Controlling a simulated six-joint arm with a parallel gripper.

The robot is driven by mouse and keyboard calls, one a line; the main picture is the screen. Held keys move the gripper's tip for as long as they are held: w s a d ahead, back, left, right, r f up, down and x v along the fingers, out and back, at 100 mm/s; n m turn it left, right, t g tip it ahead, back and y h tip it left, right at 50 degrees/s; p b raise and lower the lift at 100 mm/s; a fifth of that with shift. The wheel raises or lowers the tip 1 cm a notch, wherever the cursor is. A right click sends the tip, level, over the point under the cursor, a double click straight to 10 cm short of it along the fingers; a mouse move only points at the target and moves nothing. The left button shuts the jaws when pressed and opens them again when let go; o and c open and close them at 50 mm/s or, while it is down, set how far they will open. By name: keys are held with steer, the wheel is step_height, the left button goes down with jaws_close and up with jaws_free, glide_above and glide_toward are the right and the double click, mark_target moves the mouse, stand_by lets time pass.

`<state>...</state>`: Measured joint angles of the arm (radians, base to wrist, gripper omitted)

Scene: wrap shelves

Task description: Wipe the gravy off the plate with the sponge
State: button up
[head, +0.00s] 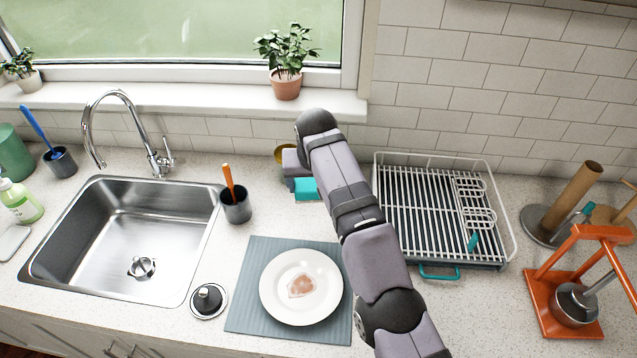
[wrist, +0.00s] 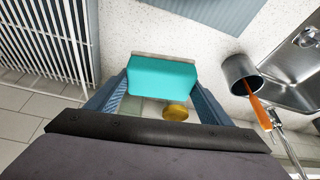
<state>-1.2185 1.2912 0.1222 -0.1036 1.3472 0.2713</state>
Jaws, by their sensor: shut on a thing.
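The teal sponge (head: 306,189) is near the back of the counter, partly hidden by my arm. In the wrist view the sponge (wrist: 160,80) sits between the fingers of my gripper (wrist: 160,92), which is shut on it. In the head view my gripper (head: 290,170) is behind and left of the arm. The white plate (head: 325,310) lies on a blue-grey mat (head: 247,310) at the front, with a brown gravy patch (head: 301,286) in its middle. The sponge is behind the plate and apart from it.
A dark cup (head: 236,207) with an orange handle stands left of the sponge, beside the sink (head: 130,240). A white dish rack (head: 430,195) is right of my arm. A yellowish round object (head: 281,153) is behind my gripper. An orange stand (head: 580,280) is far right.

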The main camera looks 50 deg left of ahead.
mark_target(303, 186)
steer(key=shift+s+a+r+n+p, duration=0.2)
steer(key=shift+s+r, duration=0.1)
steer(key=shift+s, duration=0.4)
steer(key=shift+s+a+r+n+p, duration=0.15)
steer(key=shift+s+r, duration=0.1)
steer(key=shift+s, duration=0.45)
steer(key=shift+s+a+r, duration=0.2)
steer(key=shift+s, duration=0.25)
steer(key=shift+s+a+r, duration=0.2)
steer(key=shift+s, duration=0.25)
steer(key=s+d+f+p, duration=0.1)
steer(key=s+d+p, duration=0.2)
steer(key=s, duration=0.6)
steer(key=d+f+m+h, duration=0.2)
steer(key=d+m, duration=0.4)
steer(key=m, duration=0.4)
steer(key=w+d+f+m+h, duration=0.1)
steer(key=d+f+m+h, duration=0.2)
steer(key=d+m, duration=0.3)
steer(key=m+h, duration=0.1)
steer(key=m, duration=0.3)
steer(key=shift+f+t+h, duration=0.15)
steer(key=shift+t+h, duration=0.25)
steer(key=shift+f, duration=0.1)
